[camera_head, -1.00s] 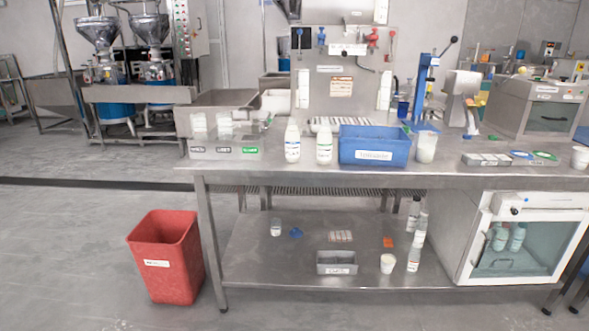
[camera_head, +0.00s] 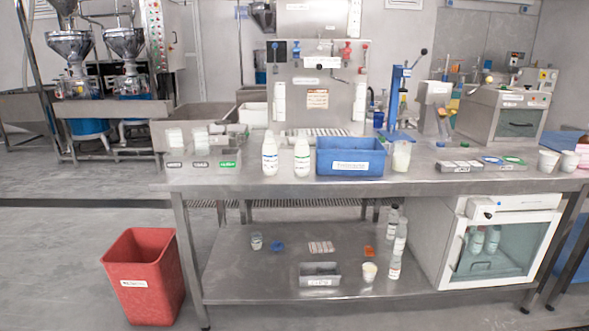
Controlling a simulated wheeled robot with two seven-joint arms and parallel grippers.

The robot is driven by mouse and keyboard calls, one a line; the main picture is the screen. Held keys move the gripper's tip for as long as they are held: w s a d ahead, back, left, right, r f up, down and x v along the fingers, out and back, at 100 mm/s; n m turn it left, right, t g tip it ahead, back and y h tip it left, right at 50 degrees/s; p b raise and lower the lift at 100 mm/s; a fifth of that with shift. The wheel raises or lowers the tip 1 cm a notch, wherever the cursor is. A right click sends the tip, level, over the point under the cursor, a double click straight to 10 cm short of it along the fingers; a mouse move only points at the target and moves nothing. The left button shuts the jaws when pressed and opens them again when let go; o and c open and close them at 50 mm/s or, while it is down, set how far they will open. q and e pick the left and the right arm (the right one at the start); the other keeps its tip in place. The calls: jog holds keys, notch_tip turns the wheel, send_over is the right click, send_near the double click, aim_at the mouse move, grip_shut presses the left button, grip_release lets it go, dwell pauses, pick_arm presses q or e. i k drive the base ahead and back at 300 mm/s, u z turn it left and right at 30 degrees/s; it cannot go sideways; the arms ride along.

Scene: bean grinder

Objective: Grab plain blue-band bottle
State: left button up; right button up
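Two white bottles stand upright side by side on the steel table. The left bottle (camera_head: 270,154) has a label that looks bluish; the right bottle (camera_head: 302,156) has one that looks greenish. The bands are small, so the colours are hard to be sure of. Both stand just left of a blue bin (camera_head: 350,156) with a white label. Neither of my grippers is in view.
The steel table (camera_head: 235,183) also holds a blue-framed press (camera_head: 397,105), a beaker (camera_head: 401,156) and labelled trays (camera_head: 201,164). A red bin (camera_head: 144,275) stands on the floor at the left. A glass-door cabinet (camera_head: 497,245) is under the table's right side.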

aim_at(270, 152)
jog(key=z, duration=0.65)
jog(key=k, duration=0.25)
jog(key=u, duration=1.8)
jog(key=i, duration=0.85)
jog(key=z, duration=0.05)
